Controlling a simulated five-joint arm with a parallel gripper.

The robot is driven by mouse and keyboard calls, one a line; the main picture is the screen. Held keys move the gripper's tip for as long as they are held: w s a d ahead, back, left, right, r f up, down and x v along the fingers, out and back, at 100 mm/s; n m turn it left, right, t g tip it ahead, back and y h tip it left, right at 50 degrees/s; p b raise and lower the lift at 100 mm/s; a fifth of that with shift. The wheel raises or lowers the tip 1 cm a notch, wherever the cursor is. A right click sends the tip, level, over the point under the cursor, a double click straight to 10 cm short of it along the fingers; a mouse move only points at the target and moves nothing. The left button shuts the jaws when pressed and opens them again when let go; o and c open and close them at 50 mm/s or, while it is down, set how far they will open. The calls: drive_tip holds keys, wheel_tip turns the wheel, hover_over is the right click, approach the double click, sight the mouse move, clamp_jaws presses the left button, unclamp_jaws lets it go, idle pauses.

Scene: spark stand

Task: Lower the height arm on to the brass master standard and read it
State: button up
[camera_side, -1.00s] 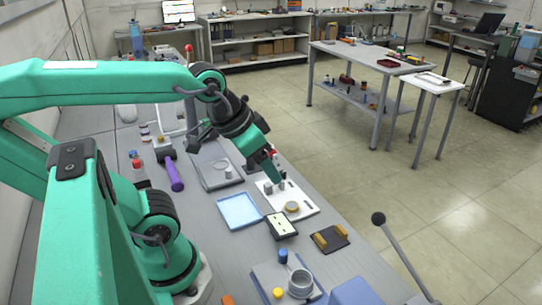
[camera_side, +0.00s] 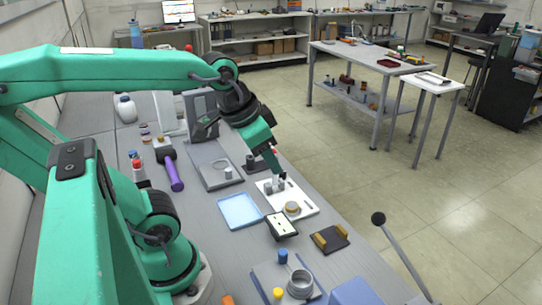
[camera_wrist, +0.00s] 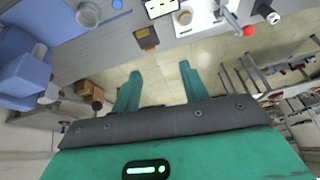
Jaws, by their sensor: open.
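The brass master standard (camera_side: 292,208) looks like a short round brass-edged disc and sits on a white base plate (camera_side: 307,204). It also shows near the top of the wrist view (camera_wrist: 184,17). Small dark and grey posts (camera_side: 268,187) stand on the plate behind it. A lever with a red ball (camera_wrist: 249,30) reaches out over the plate's edge in the wrist view; I take it for the height arm. My gripper (camera_side: 276,168) is above the back of the plate. In the wrist view its fingers (camera_wrist: 158,82) are apart, with nothing between them.
A blue tray (camera_side: 240,210), a black-framed pale card (camera_side: 282,226) and a dark block with brass-coloured bars (camera_side: 329,239) lie close by on the bench. A purple-handled tool (camera_side: 174,173) lies to the left. Open floor is to the right.

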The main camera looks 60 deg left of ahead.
drive_tip(key=w+a+f+m+g, duration=0.1)
drive_tip(key=w+a+m+g, duration=0.1)
drive_tip(key=a, duration=0.4)
drive_tip(key=w+a+f+m+g, duration=0.2)
drive_tip(key=w+a+m, duration=0.2)
drive_tip(key=w+a, duration=0.2)
drive_tip(key=w+a+f+m+g, duration=0.1)
drive_tip(key=w+a+m+g, duration=0.1)
drive_tip(key=a, duration=0.6)
drive_tip(key=shift+w+a+f+m+h, duration=0.1)
drive_tip(key=shift+w+m+h, duration=0.1)
drive_tip(key=shift+w+m, duration=0.4)
drive_tip(key=shift+w+a+f+m+h, duration=0.1)
drive_tip(key=shift+w+m+h, duration=0.15)
drive_tip(key=shift+w, duration=0.55)
drive_tip(key=shift+a+f+m, duration=0.25)
drive_tip(key=shift+a+f, duration=0.05)
drive_tip(key=shift+a, duration=0.1)
drive_tip(key=shift+s+d+f, duration=0.1)
drive_tip(key=shift+s+f, duration=0.05)
drive_tip(key=shift+f, duration=1.15)
drive_tip(key=shift+s+d+f, duration=0.15)
drive_tip(key=shift+f, duration=1.1)
drive_tip(key=shift+s+d+f, duration=0.1)
drive_tip(key=shift+s+f, duration=0.05)
drive_tip(key=shift+f, duration=1.15)
drive_tip(key=shift+c, duration=0.2)
clamp_jaws()
